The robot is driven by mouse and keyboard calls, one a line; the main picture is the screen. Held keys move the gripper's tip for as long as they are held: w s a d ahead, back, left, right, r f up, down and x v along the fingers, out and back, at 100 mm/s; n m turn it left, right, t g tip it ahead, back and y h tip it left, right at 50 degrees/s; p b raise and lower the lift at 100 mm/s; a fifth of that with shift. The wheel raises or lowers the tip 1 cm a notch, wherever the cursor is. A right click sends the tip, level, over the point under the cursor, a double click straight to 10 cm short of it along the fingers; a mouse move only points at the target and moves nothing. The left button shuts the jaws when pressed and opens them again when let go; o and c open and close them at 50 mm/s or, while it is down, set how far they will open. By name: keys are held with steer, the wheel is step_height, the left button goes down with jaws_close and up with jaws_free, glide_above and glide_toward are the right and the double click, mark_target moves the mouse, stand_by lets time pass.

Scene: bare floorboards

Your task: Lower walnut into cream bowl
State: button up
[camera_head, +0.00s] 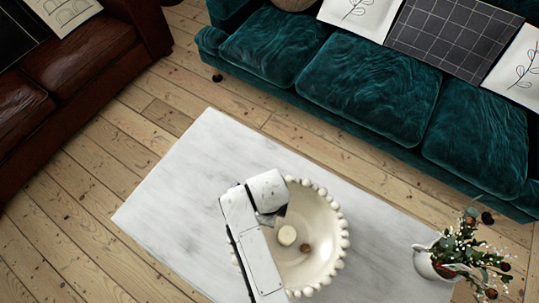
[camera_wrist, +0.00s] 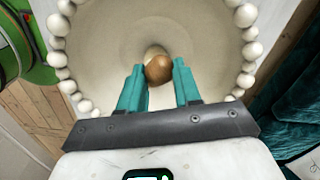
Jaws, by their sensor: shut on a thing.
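The walnut (camera_wrist: 159,69) is a round brown thing between the two teal fingertips of my gripper (camera_wrist: 159,75) in the wrist view. My gripper is shut on it, over the inside of the cream bowl (camera_wrist: 105,35). The bowl is wide, with a beaded rim, and stands on the pale table in the head view (camera_head: 322,225). A small brown round thing that looks like the walnut (camera_head: 305,247) shows inside the bowl's outline there. My fingers are not clear in that view. I cannot tell whether the walnut touches the bowl's bottom.
A white vase with foliage (camera_head: 440,262) stands at the table's right. The pale table (camera_head: 185,180) is bare to the left. A teal sofa (camera_head: 365,85) and brown sofa (camera_head: 80,70) stand around.

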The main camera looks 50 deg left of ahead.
steer(key=shift+f, duration=0.15)
steer(key=shift+f+b, duration=4.5)
steer(key=shift+f, duration=1.65)
steer(key=shift+f+b, duration=2)
steer(key=shift+f, duration=0.5)
steer(key=o, duration=1.1)
